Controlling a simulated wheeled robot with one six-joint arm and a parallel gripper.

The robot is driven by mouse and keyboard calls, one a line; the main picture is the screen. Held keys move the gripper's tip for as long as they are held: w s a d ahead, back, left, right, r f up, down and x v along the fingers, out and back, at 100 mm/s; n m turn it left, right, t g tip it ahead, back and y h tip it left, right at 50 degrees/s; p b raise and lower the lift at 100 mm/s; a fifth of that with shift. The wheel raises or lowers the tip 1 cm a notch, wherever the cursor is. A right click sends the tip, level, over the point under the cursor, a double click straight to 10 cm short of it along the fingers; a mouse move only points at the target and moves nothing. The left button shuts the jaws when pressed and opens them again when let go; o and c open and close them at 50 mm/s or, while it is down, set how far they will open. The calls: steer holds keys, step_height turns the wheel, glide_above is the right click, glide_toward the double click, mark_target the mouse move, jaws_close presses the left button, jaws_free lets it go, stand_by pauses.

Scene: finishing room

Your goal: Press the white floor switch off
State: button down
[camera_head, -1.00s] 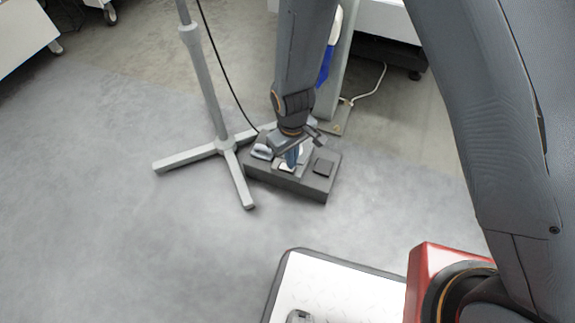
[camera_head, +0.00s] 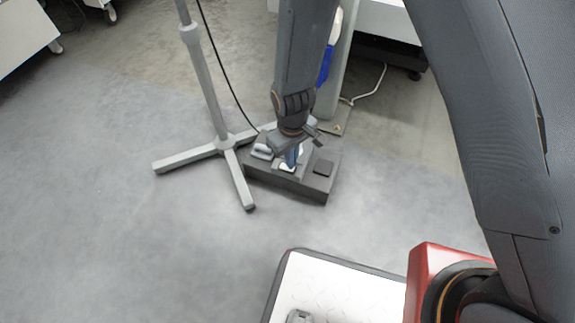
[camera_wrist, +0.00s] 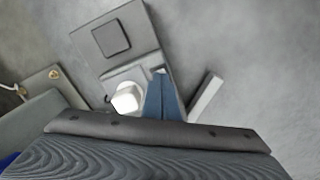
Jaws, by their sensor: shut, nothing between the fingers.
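The white floor switch (camera_head: 287,169) sits in the middle of a dark grey block on the floor. In the wrist view one white part of it (camera_wrist: 126,98) stands up just left of my fingers, and a small pale part shows beyond the fingertips. My gripper (camera_head: 292,163) points down over the switch with its blue fingers together and empty. In the wrist view the closed fingers (camera_wrist: 161,76) cover part of the switch. I cannot tell whether the tips touch it.
The dark block (camera_head: 312,190) also carries a dark square pad (camera_head: 324,167) to the right and a light grey pedal (camera_head: 262,151) to the left. A grey stand (camera_head: 226,143) has its legs close to the block's left. Open floor lies left and in front.

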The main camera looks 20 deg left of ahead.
steer(key=shift+f, duration=0.7)
stand_by(0.8)
steer(key=shift+r, duration=0.2)
step_height(320, 180, up, 7)
steer(key=p, duration=0.6)
steer(key=shift+f, duration=0.15)
stand_by(0.4)
